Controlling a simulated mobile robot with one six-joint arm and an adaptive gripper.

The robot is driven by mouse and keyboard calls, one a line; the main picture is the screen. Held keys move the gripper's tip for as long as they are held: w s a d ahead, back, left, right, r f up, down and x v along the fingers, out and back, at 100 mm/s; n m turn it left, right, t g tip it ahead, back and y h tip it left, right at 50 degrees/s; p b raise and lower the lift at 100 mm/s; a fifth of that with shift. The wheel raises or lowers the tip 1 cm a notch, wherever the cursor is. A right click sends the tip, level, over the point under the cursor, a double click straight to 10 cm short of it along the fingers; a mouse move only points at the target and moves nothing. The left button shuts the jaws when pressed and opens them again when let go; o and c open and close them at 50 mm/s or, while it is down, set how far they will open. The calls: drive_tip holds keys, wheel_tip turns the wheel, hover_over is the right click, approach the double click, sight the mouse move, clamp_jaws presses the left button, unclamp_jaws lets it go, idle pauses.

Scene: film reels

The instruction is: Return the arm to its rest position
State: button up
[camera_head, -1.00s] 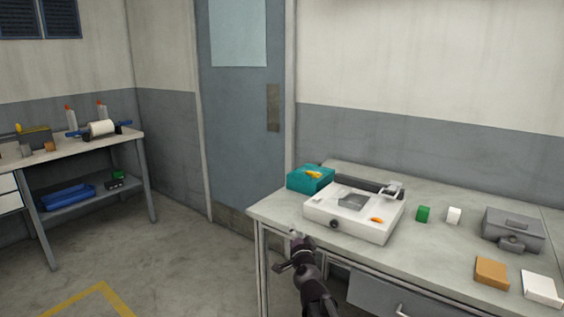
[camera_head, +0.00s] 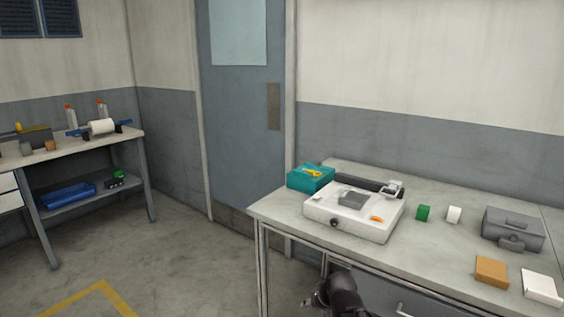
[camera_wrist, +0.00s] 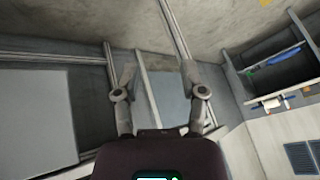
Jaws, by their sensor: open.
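My gripper (camera_wrist: 160,78) is open and empty in the wrist view, its two fingers spread apart in front of the door (camera_wrist: 165,98). In the head view my dark arm (camera_head: 345,292) shows at the bottom edge, low in front of the table (camera_head: 275,208). Its end is mostly cut off or hard to make out there. My gripper appears apart from the table and from the things on it.
A bench (camera_head: 140,137) stands at left. The floor (camera_head: 190,265) between is clear.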

drive_tip(key=s+d+f+g+h, duration=0.35)
drive_tip(key=s+d+g, duration=0.25)
drive_tip(key=s+d, duration=0.3)
wheel_tip(320, 180, up, 23)
drive_tip(key=a+p, duration=0.1)
drive_tip(key=p, duration=2.1)
drive_tip(key=shift+s+f+t, duration=0.15)
drive_tip(key=shift+s+t, duration=0.15)
drive_tip(key=shift+s, duration=0.1)
drive_tip(key=shift+a, duration=0.1)
